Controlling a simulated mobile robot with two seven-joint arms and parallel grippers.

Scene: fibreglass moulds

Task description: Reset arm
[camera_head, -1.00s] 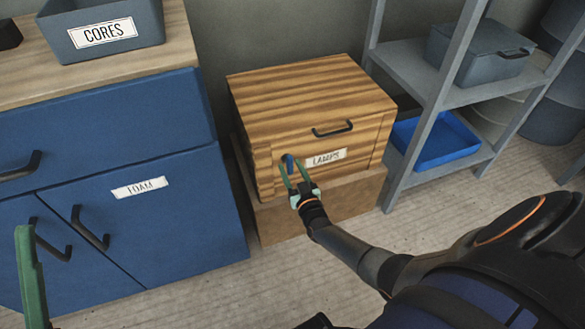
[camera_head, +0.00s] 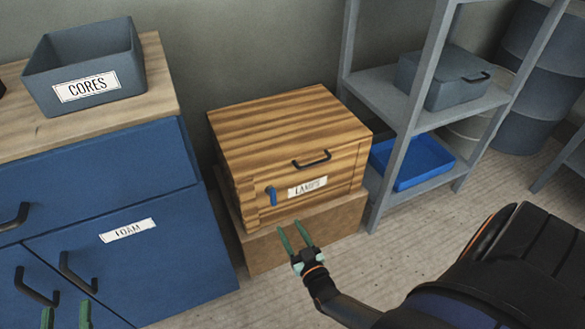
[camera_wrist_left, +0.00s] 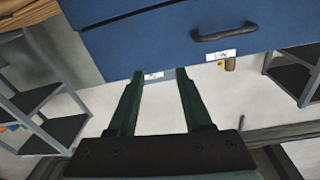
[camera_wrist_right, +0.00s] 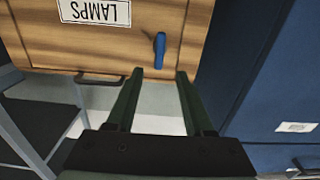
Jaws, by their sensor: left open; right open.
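My right gripper (camera_head: 292,238) is open and empty in the head view, in front of the wooden box labelled LAMPS and below its blue latch handle (camera_head: 272,195). In the right wrist view its two green fingers (camera_wrist_right: 154,78) point toward the box (camera_wrist_right: 200,20), with the blue handle (camera_wrist_right: 160,50) just beyond them and apart from them. My left gripper (camera_head: 66,318) shows only its green fingertips at the bottom left edge, in front of the blue cabinet. In the left wrist view its fingers (camera_wrist_left: 156,75) are open with nothing between them.
The blue cabinet (camera_head: 160,245) labelled FOAM stands at the left with a grey CORES bin (camera_head: 125,60) on top. The LAMPS box (camera_head: 290,130) rests on a plain brown box (camera_head: 330,222). A grey shelf (camera_head: 385,100) holds a lidded box (camera_head: 440,80) and blue tray (camera_head: 420,165). Floor in front is clear.

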